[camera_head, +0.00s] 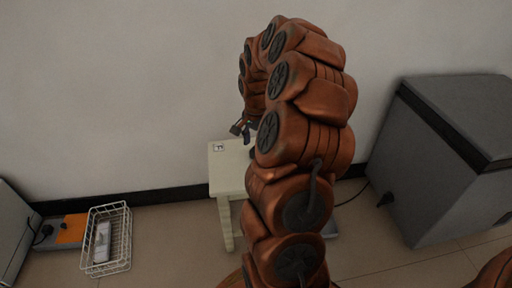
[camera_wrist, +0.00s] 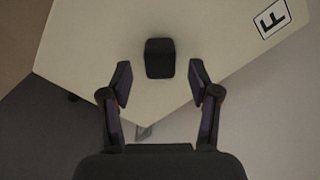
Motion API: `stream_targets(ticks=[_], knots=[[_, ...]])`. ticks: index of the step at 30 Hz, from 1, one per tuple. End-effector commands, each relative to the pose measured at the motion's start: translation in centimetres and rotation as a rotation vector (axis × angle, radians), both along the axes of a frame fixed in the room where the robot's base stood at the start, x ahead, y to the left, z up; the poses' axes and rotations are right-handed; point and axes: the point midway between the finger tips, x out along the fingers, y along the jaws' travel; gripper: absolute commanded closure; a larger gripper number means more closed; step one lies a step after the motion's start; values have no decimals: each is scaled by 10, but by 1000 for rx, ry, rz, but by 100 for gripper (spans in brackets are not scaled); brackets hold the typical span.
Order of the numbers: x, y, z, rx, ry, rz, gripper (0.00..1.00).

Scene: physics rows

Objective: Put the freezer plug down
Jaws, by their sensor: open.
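A black block-shaped plug (camera_wrist: 160,58), which I take for the freezer plug, rests on the cream top of a small table (camera_wrist: 100,45). In the wrist view my gripper (camera_wrist: 160,80) is open, with one finger on each side just short of the plug and gaps on both sides. No cable shows on the plug from above. In the head view my gripper (camera_head: 243,129) is above the table (camera_head: 228,183), and my arm hides much of the tabletop. A label with a black F (camera_wrist: 271,18) lies near the table's edge.
A white wire basket (camera_head: 93,240) and an orange panel (camera_head: 71,231) are on the floor at the left. A wall is behind the table.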

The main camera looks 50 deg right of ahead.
Motion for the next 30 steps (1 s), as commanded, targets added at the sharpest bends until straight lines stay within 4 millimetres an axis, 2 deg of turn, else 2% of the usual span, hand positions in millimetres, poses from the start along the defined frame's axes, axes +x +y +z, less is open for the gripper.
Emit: stream_targets(ticks=[1, 6, 12, 16, 21, 23, 26, 30], knots=[[0, -1, 15, -3, -1, -1, 38], [1, -1, 49, -4, -4, -1, 38], [0, 0, 81, 1, 2, -1, 38], [0, 0, 90, 1, 0, 0, 38], [0, 5, 92, 3, 2, 15, 38], [1, 15, 95, 6, 5, 48, 38], [1, 49, 102, 20, 10, 161, 38], [-13, 119, 112, 47, 39, 398, 38]])
